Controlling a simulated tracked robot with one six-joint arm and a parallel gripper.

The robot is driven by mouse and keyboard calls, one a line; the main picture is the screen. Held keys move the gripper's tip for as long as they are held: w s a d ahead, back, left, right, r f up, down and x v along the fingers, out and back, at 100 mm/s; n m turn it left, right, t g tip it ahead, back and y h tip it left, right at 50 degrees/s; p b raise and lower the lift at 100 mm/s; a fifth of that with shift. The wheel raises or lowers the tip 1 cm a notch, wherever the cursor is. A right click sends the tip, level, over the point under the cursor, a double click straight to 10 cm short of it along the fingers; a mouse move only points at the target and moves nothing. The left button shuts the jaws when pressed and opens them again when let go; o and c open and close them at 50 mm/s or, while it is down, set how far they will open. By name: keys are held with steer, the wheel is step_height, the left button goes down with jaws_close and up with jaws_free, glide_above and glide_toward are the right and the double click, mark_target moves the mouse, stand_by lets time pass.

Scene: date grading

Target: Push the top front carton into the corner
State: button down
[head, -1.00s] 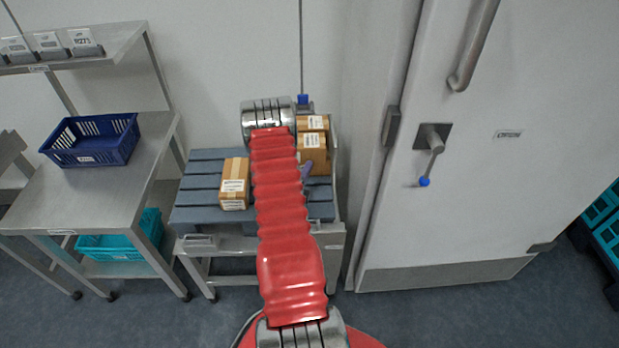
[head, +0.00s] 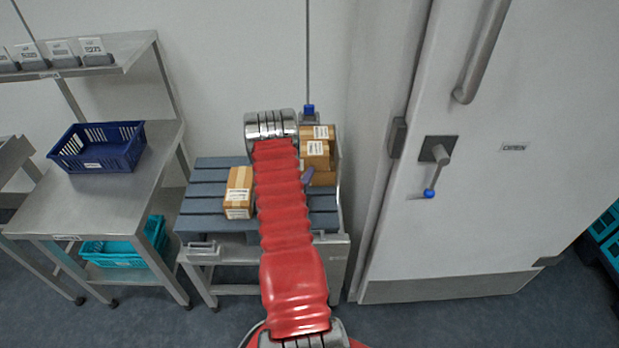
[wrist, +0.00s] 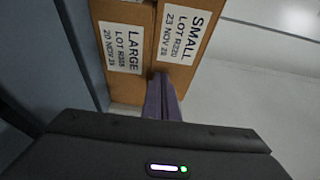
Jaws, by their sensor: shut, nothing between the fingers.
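The top front carton (head: 315,150) is a brown box with a white label, sitting on a lower carton (head: 323,178) at the right side of the slatted pallet (head: 212,180). In the wrist view, the carton labelled SMALL (wrist: 195,62) lies beside the one labelled LARGE (wrist: 110,75), their faces meeting along a seam. My gripper (wrist: 161,78) is shut and empty, its purple fingertips at the near ends of the cartons by that seam. Whether they touch cannot be told. In the head view, my gripper (head: 307,177) is partly hidden by my red arm.
Another carton (head: 318,132) stands behind the stack, by the raised right edge. A separate carton (head: 239,192) sits left of my arm. A blue crate (head: 97,165) is on the steel table (head: 130,185). The white door (head: 480,220) is to the right.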

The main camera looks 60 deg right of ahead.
steer(key=shift+w, duration=0.1)
steer(key=shift+s+a, duration=0.3)
steer(key=s+a, duration=0.2)
steer(key=shift+s+a+f, duration=0.1)
steer(key=shift+s+a, duration=0.2)
steer(key=shift+s, duration=0.05)
steer(key=a, duration=0.6)
steer(key=s+a, duration=0.1)
steer(key=a, duration=0.2)
steer(key=shift+s+a, duration=0.1)
steer(key=shift+a, duration=0.05)
